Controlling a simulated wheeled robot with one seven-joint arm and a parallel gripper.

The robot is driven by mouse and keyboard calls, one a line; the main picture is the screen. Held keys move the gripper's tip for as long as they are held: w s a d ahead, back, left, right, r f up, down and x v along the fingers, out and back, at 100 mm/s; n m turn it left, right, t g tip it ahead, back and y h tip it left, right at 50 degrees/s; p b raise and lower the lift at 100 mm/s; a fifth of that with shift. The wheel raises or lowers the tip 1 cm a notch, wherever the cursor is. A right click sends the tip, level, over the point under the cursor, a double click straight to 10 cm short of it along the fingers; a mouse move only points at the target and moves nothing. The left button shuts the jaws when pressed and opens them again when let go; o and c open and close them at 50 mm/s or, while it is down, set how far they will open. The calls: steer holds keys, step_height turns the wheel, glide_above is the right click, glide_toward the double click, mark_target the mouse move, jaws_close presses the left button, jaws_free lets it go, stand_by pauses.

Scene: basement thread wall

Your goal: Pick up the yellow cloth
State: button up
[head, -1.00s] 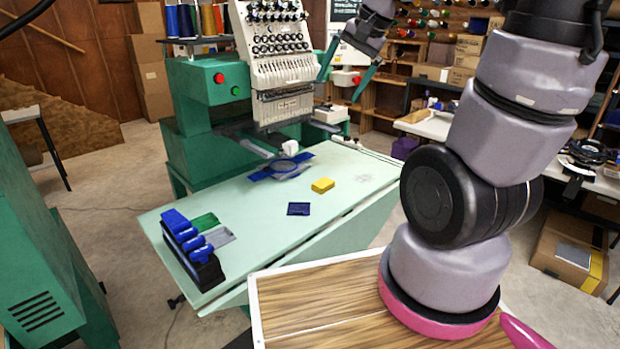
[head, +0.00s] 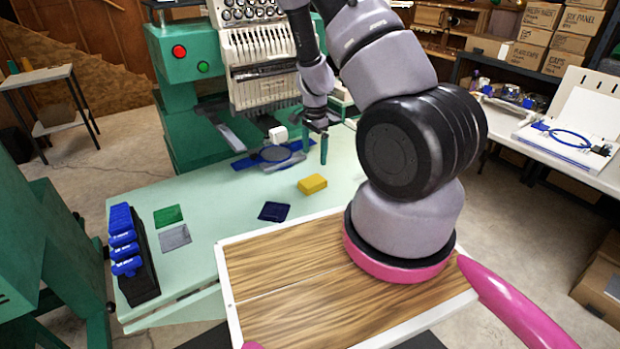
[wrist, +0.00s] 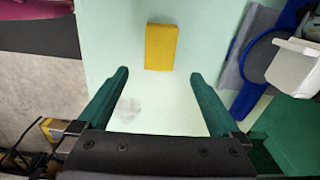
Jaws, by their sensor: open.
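The yellow cloth (head: 312,185) is a small folded block lying on the pale green table (head: 225,188). In the wrist view the yellow cloth (wrist: 161,47) lies ahead of my fingertips, centred between their lines. My gripper (head: 315,155) points down over the table, just behind the cloth in the head view. In the wrist view my gripper (wrist: 158,78) has its two green fingers wide apart with nothing between them. The cloth is fully visible and not touched.
A dark blue cloth (head: 274,211) lies left of the yellow one. Green (head: 168,215) and grey (head: 175,237) cloths lie by a rack of blue spools (head: 124,240). A blue hoop (head: 275,154) and the embroidery machine (head: 262,65) stand behind. The table between the cloths is clear.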

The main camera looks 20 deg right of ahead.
glide_above(313, 180)
steer(key=f, duration=0.5)
steer(key=shift+d+f, duration=0.25)
steer(key=shift+f, duration=0.05)
steer(key=shift+a+f, duration=0.15)
steer(key=shift+f, duration=2.55)
steer(key=c, duration=1.3)
